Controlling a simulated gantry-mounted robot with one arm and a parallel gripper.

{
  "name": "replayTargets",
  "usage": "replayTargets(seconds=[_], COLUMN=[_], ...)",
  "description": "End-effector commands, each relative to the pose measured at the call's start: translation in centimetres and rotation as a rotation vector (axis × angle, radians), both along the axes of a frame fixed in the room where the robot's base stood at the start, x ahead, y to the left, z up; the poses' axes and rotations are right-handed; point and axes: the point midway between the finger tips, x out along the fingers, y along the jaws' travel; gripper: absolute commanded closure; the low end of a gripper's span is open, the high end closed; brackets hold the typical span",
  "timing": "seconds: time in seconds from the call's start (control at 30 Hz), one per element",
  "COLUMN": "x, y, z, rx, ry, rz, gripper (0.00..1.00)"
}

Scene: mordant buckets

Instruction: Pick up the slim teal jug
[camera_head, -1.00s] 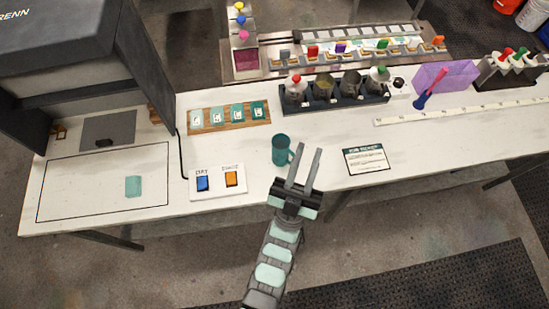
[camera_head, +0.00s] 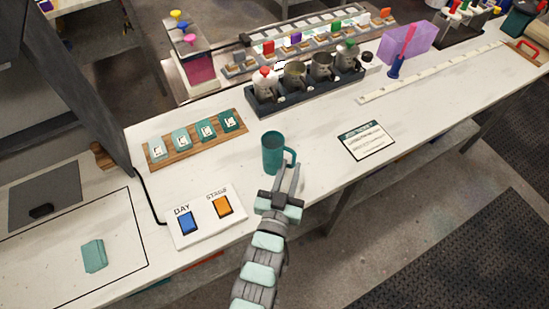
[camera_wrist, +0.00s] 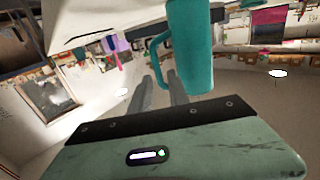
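The slim teal jug (camera_head: 272,155) stands upright on the white bench, with its handle (camera_head: 291,157) facing right, toward my gripper. My gripper (camera_head: 287,171) is open, with its two fingers apart and their tips close by the handle. In the wrist view the jug (camera_wrist: 191,45) fills the upper middle, its top cut off by the frame, with the handle (camera_wrist: 156,60) on its left. There the handle lies about in line with the gap between the fingers (camera_wrist: 161,90). I cannot tell whether the fingers touch it.
A panel with blue and orange buttons (camera_head: 203,217) is left of the jug. A wooden board with teal samples (camera_head: 241,131) lies behind left. A dark rack with several metal pots (camera_head: 287,104) stands behind, and a printed card (camera_head: 366,141) lies right. Bare bench surrounds the jug.

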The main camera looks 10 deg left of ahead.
Motion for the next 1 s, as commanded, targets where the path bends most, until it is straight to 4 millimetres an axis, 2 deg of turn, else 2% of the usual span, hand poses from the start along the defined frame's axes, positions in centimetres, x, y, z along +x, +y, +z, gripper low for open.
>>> replayTargets(seconds=[0.1,0.37,0.7,0.93,1.0], x=[1.4,2.8,7.0,7.2,7.2], y=[-0.2,-0.5,-1.4,-1.4,-1.4], z=[-0.1,0.0,0.0,-0.1,-0.1], rx=[0.000,-0.001,0.000,0.001,0.001], ry=[0.000,-0.004,-0.004,-0.002,-0.002], rz=[0.000,0.000,0.001,0.001,0.001], gripper=[0.78,0.78,0.78,0.78,0.82])
